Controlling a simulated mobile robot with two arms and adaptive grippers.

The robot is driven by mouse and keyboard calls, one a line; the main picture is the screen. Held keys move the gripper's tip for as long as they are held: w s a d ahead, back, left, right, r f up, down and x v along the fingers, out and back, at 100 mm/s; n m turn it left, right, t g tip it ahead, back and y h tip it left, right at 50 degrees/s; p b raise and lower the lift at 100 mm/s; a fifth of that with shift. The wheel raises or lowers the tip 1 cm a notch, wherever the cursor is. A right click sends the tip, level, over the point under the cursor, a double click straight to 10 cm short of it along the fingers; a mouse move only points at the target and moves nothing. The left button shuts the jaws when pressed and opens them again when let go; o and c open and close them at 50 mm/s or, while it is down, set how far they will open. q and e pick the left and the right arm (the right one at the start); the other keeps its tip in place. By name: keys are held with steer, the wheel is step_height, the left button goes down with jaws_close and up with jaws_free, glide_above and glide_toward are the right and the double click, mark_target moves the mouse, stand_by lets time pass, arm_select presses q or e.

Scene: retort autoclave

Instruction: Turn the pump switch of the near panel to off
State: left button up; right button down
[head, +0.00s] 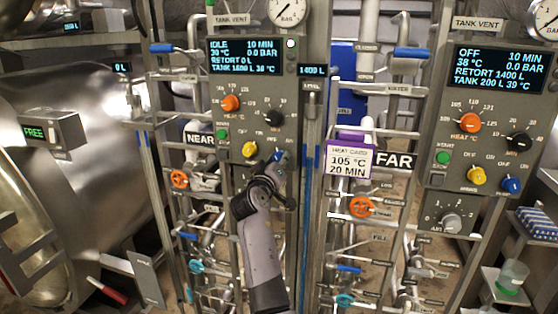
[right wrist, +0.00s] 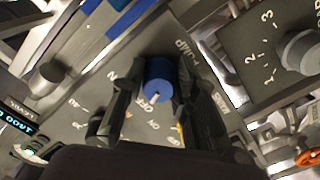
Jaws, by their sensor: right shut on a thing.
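The near panel (head: 256,110) is the grey box left of centre in the head view, beside the NEAR sign (head: 200,139). Its blue pump switch (head: 279,156) is at the lower right and partly hidden by my right gripper (head: 267,182). In the right wrist view the blue knob (right wrist: 159,73) sits between the two dark fingers of my right gripper (right wrist: 152,92), which are shut on it. A white mark on the knob points toward the bottom of that picture, near OFF lettering. My left gripper is not in view.
A yellow knob (head: 249,149) and a black knob (head: 273,118) are close to the pump switch. The far panel (head: 490,120) stands at the right with its own blue switch (head: 511,184). Valves and pipes fill the space below.

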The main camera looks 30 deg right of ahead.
steer(key=shift+r+n, duration=0.1)
steer(key=shift+n, duration=0.5)
steer(key=c, duration=1.3)
jaws_free()
steer(key=shift+a, duration=0.1)
steer(key=v, duration=0.7)
steer(key=shift+s+a, duration=0.15)
steer(key=shift+s, duration=0.05)
